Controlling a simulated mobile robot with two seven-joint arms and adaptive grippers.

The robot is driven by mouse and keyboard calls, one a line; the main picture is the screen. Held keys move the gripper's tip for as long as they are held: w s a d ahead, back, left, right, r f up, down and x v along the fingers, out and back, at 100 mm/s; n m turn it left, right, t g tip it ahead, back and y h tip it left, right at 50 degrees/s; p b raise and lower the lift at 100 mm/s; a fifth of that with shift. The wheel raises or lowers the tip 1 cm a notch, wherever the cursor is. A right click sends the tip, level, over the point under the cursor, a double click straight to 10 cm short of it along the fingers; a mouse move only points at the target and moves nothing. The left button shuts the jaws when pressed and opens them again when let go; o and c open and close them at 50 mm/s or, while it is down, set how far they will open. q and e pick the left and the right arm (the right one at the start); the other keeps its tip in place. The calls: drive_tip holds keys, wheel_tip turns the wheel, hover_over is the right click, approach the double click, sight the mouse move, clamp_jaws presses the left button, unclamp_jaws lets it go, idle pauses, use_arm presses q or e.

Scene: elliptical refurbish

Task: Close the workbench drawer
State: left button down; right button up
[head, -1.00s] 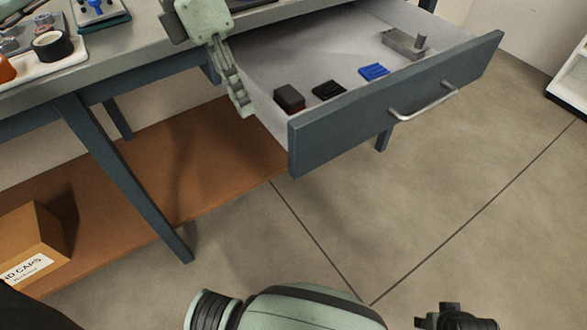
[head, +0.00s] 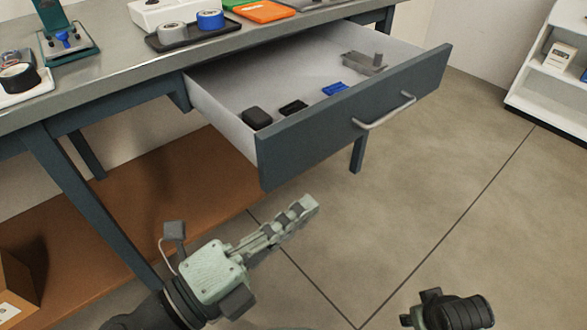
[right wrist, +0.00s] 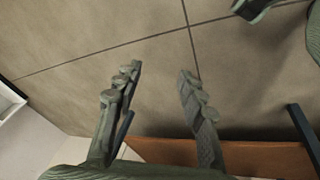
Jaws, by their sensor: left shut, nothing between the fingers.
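The workbench drawer (head: 408,88) is pulled out from the grey-topped bench in the head view. It has a blue-grey front, a silver handle (head: 384,112) and a pale interior. My left gripper (head: 306,206) is shut and empty. It appears in front of and below the drawer front's left end, apart from it in the picture. My right gripper (right wrist: 160,70) shows in the right wrist view with its fingers apart and nothing between them, the floor behind them. Its fingers are not clearly visible in the head view.
The drawer holds a black block (head: 257,118), a flat black piece, a blue piece (head: 335,89) and a grey metal part (head: 364,63). Bench legs and a brown lower shelf (head: 190,178) are at left. A white shelf unit (head: 535,93) stands right. Floor before the drawer is clear.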

sight(298, 166)
use_arm(q)
drive_tip(key=shift+w+d+f+n+t+y+p, duration=0.1)
drive_tip(key=shift+w+f+n+t+y+p, duration=0.4)
drive_tip(key=shift+w, duration=1.35)
drive_tip(key=shift+w+d+f+n+t+y+p, duration=0.2)
drive_tip(key=shift+w+n+y+p, duration=0.5)
drive_tip(key=shift+w, duration=1.15)
drive_tip(key=shift+w+a+f+n+t+y+p, duration=0.1)
drive_tip(key=shift+w+f+n+t+y+p, duration=0.35)
drive_tip(key=shift+w, duration=1.4)
use_arm(e)
wheel_tip(298, 166, down, 8)
drive_tip(key=shift+a+r+y, duration=0.2)
drive_tip(key=shift+y, duration=0.1)
